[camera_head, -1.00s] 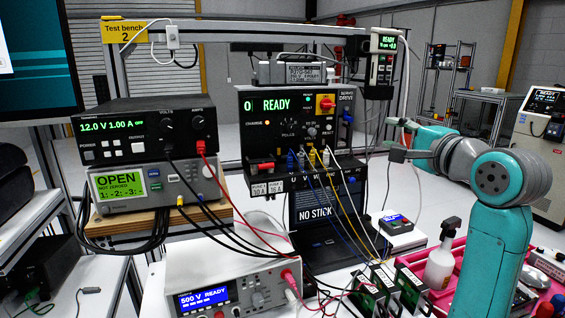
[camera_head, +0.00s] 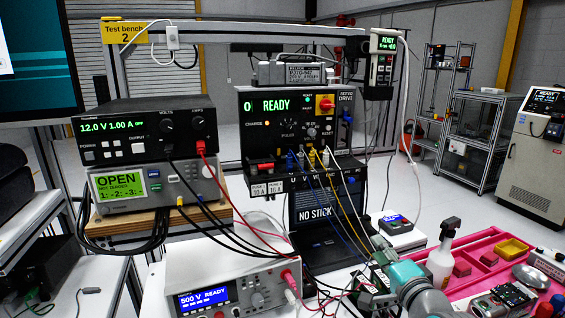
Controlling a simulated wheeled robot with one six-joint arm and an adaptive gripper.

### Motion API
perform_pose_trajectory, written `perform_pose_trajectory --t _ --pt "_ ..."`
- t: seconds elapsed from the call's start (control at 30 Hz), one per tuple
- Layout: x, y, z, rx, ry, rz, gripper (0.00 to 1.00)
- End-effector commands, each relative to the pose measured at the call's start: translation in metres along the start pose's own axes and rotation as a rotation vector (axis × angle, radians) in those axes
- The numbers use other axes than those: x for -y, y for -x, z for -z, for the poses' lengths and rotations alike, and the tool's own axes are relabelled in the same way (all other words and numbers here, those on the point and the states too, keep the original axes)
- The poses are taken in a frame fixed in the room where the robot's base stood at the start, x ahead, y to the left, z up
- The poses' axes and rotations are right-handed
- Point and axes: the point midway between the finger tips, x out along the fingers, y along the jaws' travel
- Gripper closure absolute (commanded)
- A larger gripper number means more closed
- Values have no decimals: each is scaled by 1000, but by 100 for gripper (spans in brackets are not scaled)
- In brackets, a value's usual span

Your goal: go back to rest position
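My arm (camera_head: 408,276) shows as a short teal and grey part low in the picture, right of the bottom middle. It stands in front of the green circuit boards and beside the pink tray (camera_head: 462,284). The fingers of my gripper cannot be made out, so no hold on anything shows. The servo drive (camera_head: 345,122) reads READY on its green display, with coloured leads plugged into its front. Nothing of my arm is in front of the drive.
A spray bottle (camera_head: 441,258) stands at the tray's left end, close to my arm. A laptop (camera_head: 325,212), a 500 V tester (camera_head: 222,275) and stacked power units (camera_head: 150,132) crowd the bench. Loose leads hang across the middle. Open floor shows behind on the right.

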Motion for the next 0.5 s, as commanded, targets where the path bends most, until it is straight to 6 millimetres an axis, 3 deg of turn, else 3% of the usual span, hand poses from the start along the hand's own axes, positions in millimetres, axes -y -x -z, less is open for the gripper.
perform_pose_trajectory --t 0.03,0.1,0.5 --pt "-21 8 -9 -5 18 -15 61" --pt "-45 19 -18 -19 55 -28 61" --pt "-157 106 -70 -70 288 -111 61"
